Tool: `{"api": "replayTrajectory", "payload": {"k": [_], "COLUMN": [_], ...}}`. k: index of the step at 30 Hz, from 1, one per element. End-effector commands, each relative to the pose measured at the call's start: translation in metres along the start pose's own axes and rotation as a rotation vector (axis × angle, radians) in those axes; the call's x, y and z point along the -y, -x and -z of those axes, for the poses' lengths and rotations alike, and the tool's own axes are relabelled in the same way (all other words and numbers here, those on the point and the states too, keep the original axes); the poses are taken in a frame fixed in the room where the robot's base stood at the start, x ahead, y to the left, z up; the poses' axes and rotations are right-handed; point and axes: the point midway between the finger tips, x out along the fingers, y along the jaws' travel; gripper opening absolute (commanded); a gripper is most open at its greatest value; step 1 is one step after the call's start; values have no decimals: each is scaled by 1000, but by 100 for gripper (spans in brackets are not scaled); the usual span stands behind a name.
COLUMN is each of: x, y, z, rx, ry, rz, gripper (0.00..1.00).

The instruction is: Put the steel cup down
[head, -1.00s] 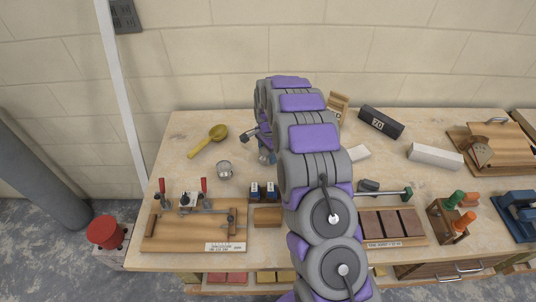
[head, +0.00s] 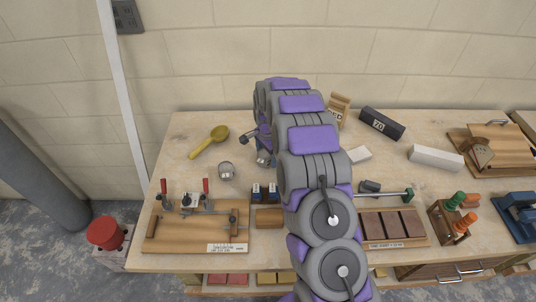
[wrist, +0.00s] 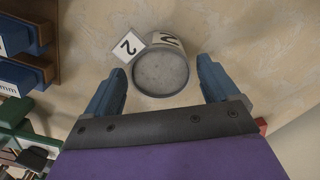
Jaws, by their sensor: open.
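A round grey vessel (wrist: 160,74) with a pale grey, mottled round face and a "2" on its side is between my fingertips in the wrist view. My gripper (wrist: 160,80) is open, one finger on each side of the vessel, with visible gaps. In the head view my gripper (head: 264,156) is low over the bench, partly hidden by my arm. I cannot tell which vessel is the steel cup.
A yellow scoop (head: 210,141) lies behind the metal cup. Blue blocks (head: 263,190) and a wooden clamp board (head: 185,240) are nearer the front. A dark "70" block (head: 381,123) and white bricks (head: 435,157) are to the right. The bench's left back corner is clear.

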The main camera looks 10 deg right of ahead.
Motion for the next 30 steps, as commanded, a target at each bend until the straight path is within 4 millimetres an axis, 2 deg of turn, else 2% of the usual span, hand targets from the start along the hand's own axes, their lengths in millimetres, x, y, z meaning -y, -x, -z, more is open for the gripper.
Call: {"api": "replayTrajectory", "payload": {"k": [8, 18, 21, 26, 30], "x": [0, 1, 1, -1, -14], "y": [40, 107, 115, 119, 133], "z": [1, 1, 1, 0, -8], "rx": [0, -2, -1, 1, 7], "ry": [0, 0, 0, 3, 50], "rz": [1, 5, 4, 0, -5], "gripper": [88, 88, 88, 88, 88]}}
